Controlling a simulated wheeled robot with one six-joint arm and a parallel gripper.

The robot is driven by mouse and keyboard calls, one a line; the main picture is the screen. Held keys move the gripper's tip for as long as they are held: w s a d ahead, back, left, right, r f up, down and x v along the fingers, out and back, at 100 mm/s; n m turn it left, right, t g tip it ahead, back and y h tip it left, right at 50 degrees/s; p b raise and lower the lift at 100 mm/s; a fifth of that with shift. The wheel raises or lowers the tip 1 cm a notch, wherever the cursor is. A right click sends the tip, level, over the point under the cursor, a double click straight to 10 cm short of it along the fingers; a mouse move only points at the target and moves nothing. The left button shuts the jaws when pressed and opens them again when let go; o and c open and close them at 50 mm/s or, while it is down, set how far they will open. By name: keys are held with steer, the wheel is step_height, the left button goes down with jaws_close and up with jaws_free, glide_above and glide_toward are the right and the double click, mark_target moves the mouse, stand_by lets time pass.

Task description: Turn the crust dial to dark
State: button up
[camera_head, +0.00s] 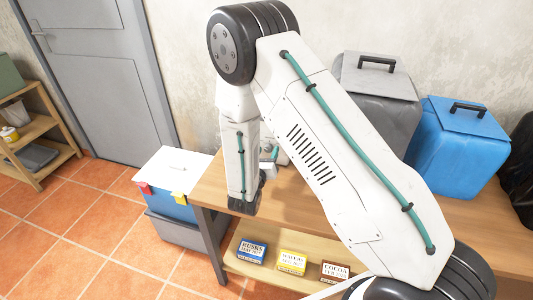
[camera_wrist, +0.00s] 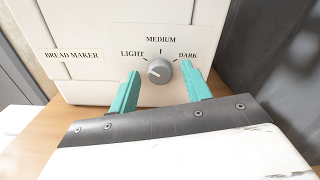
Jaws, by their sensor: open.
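The bread maker (camera_wrist: 85,75) is a white box with a printed name label, filling the upper part of the wrist view. Its crust dial (camera_wrist: 159,71) is a round grey knob on the front panel, with LIGHT at left, MEDIUM above and DARK at right. The dial's pale pointer mark points left, toward the LIGHT side. My gripper (camera_wrist: 160,68) is open, with one teal finger on each side of the dial. I cannot tell whether either finger touches it.
A wooden table (camera_head: 460,220) carries a grey lidded bin (camera_head: 385,90) and a blue lidded box (camera_head: 455,150) to the right. Small RUSKS (camera_head: 252,250), yellow (camera_head: 292,262) and COCOA (camera_head: 335,272) boxes lie on the lower shelf. A blue-and-white cooler (camera_head: 172,190) stands left of the table.

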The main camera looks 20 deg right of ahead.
steer(key=c, duration=1)
steer(key=shift+m, duration=0.3)
steer(key=m, duration=0.9)
steer(key=shift+m, duration=0.4)
steer(key=m, duration=1.3)
steer(key=shift+s+f, duration=0.1)
steer(key=shift+m, duration=0.4)
